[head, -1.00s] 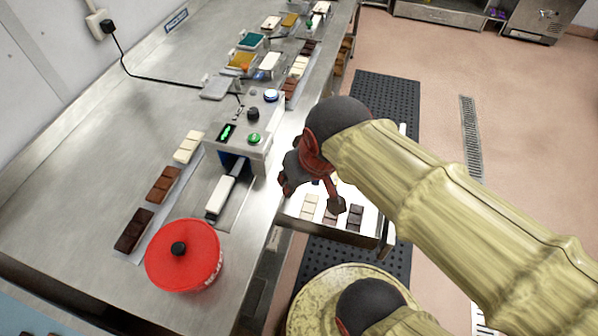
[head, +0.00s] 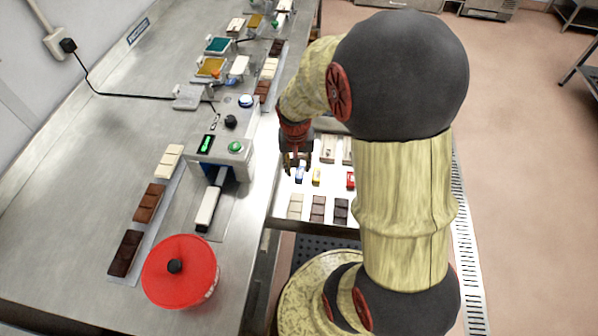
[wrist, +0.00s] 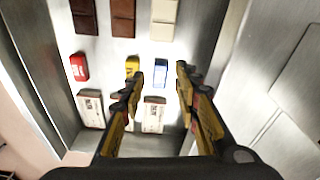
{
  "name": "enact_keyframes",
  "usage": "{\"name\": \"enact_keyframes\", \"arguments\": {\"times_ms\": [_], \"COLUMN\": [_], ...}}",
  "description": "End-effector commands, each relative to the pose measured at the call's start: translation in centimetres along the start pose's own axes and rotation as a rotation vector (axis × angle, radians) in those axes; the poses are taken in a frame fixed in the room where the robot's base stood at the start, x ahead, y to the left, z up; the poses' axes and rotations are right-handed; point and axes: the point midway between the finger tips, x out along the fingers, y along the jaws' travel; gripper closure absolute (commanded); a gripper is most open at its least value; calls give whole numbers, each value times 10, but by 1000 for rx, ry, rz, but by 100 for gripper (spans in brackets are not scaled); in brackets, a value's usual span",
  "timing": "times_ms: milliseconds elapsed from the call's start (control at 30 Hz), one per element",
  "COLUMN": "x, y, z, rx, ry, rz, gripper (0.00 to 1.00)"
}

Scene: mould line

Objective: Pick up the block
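My gripper (head: 298,162) points down over the lit white tray; in the wrist view its two fingers (wrist: 158,82) are apart with nothing held between them. Several small blocks lie on the tray. A blue-and-white block (head: 300,175) shows between the fingertips in the wrist view (wrist: 160,71). A yellow block (head: 316,177) lies beside it, close to one finger in the wrist view (wrist: 132,66). A red block (head: 351,180) lies farther right, partly hidden by my arm; it is at the left in the wrist view (wrist: 79,66). The frames do not show which block is meant.
Chocolate bars (head: 318,208) and white labelled boxes (head: 328,148) flank the blocks on the tray. The raised metal counter (head: 100,180) beside it holds a machine with a green button (head: 235,146), a red lidded pot (head: 180,275) and more bars.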

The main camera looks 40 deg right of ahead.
Motion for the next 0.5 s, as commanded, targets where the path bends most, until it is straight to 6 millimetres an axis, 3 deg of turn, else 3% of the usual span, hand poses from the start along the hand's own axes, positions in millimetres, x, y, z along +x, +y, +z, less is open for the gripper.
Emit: {"name": "enact_keyframes", "arguments": {"times_ms": [100,200,500], "x": [26,37,65], "y": [4,4,4], "z": [-19,-28,-32], "rx": [94,137,147], "ry": [14,29,33], "rz": [1,-3,-5], "gripper": [68,68,68]}}
